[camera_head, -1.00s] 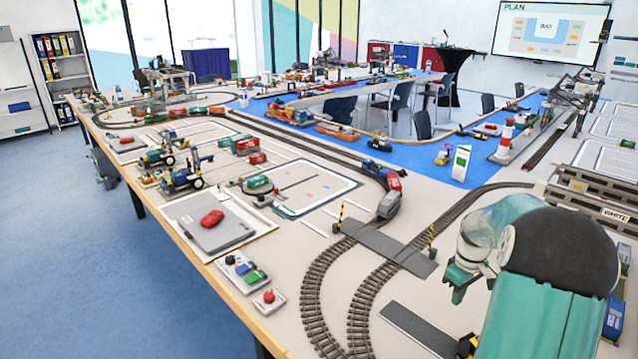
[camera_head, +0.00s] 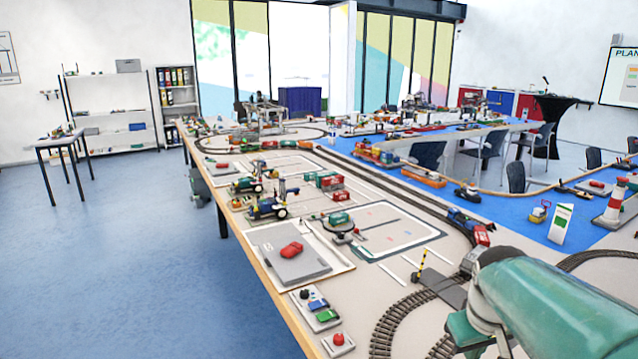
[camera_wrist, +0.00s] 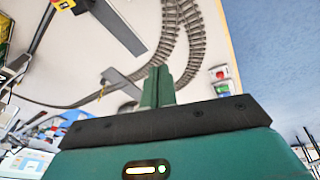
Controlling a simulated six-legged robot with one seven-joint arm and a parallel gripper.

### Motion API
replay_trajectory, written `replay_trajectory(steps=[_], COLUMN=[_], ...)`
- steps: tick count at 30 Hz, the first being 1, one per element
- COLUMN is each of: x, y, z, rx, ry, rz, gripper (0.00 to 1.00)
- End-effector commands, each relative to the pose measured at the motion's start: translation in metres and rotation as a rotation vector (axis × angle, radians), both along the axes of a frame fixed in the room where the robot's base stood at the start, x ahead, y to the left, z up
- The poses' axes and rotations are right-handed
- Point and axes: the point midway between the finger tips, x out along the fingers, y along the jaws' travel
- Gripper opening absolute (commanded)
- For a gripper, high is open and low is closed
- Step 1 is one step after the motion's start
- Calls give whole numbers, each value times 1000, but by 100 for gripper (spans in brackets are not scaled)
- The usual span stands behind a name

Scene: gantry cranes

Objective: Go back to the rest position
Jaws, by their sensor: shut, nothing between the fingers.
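My gripper (camera_wrist: 158,88) shows in the wrist view as two green fingers pressed together, with nothing between them. It is above the pale tabletop (camera_wrist: 85,55), beside a curved toy railway track (camera_wrist: 185,35). In the head view my green arm reaches in from the lower right, over the near part of the table. My gripper's fingertips are not clear in that view. No marker of a rest position is visible.
The long table (camera_head: 385,285) carries a grey pad with a red piece (camera_head: 291,250), a button box (camera_head: 337,342), toy vehicles (camera_head: 268,207) and a striped post (camera_head: 421,265). Open blue floor (camera_head: 130,260) lies left of it. A small side table (camera_head: 62,143) stands far left.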

Motion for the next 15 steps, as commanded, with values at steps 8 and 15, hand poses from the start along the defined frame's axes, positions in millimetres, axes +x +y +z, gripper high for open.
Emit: replay_trajectory(steps=[8, 15], x=[-51, -96], y=[64, 103], z=[20, 22], rx=[41, 111], ry=[-119, -208], rz=[-31, -56], gripper=[0, 0])
